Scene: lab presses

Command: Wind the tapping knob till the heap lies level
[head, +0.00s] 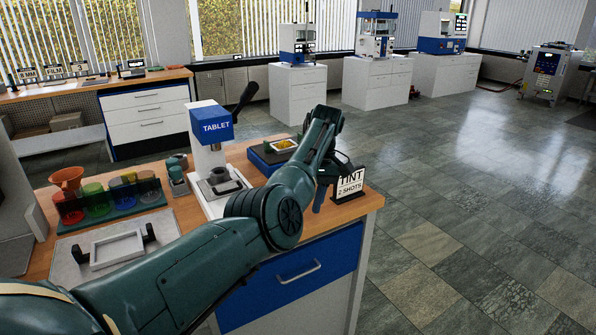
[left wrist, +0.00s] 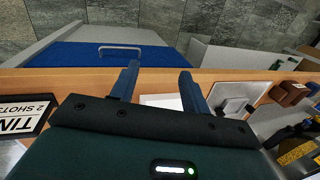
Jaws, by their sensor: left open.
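A small yellow heap (head: 282,144) lies in a tray on a blue device (head: 262,160) near the back of the bench. My left arm partly covers that device. I cannot make out the tapping knob clearly. My right gripper is not in view.
The TABLET press (head: 211,140) with a black lever is left of the device. Coloured cups (head: 95,200) and a white frame (head: 117,249) are further left. The floor on the right is clear.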

